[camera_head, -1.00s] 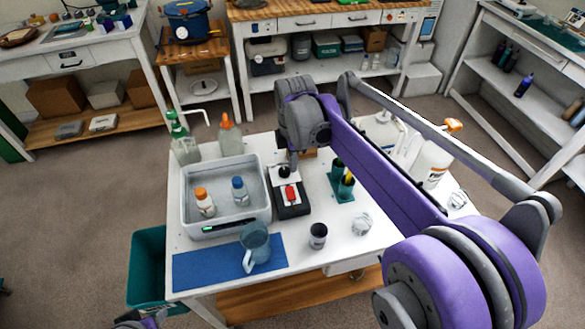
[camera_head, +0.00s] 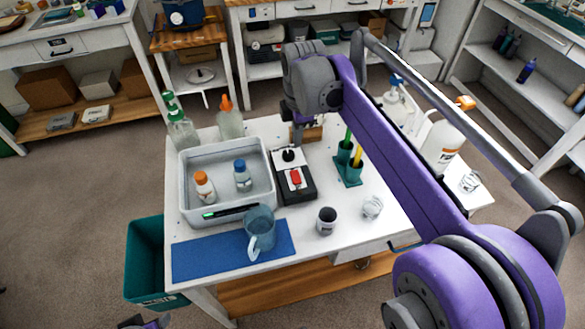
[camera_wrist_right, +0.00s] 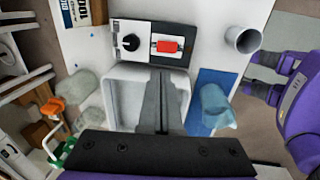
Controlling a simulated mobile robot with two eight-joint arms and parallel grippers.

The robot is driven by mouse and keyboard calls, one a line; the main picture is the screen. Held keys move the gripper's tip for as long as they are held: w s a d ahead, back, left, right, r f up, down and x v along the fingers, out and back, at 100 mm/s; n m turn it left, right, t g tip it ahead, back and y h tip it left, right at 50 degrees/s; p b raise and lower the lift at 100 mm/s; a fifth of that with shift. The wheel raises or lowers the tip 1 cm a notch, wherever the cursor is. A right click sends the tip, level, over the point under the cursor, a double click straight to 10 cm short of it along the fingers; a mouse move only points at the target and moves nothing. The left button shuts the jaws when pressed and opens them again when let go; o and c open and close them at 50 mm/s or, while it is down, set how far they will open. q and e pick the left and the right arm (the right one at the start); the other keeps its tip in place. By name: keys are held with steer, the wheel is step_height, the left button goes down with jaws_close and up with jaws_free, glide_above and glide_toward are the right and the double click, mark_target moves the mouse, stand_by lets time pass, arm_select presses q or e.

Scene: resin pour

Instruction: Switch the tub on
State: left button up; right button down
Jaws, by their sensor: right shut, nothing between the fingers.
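The tub (camera_head: 264,170) is a grey open basin on the white table, with a dark strip and a small green light on its front rim. A black and white control box (camera_head: 306,193) stands against its right side. The box has a black knob (camera_head: 288,155) and a red rocker switch (camera_head: 296,178); both show in the right wrist view, the switch (camera_wrist_right: 167,46) clear of the fingers. My right gripper (camera_head: 298,140) is shut and empty, pointing down above the box's back end. In the wrist view its fingers (camera_wrist_right: 164,75) cover part of the tub.
An orange-capped bottle (camera_head: 204,187) and a blue-capped bottle (camera_head: 242,176) stand in the tub. A blue jug (camera_head: 260,228) stands on the blue mat (camera_head: 195,259). A dark cup (camera_head: 326,222) and a green holder (camera_head: 349,173) are right of the box.

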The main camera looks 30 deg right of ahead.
mark_target(295, 172)
steer(key=f, duration=0.4)
steer(key=w+f, duration=0.1)
steer(key=f, duration=0.4)
steer(key=f+b, duration=0.1)
steer(key=f, duration=0.3)
steer(key=shift+w+d+f, duration=0.25)
steer(key=shift+w+f, duration=0.15)
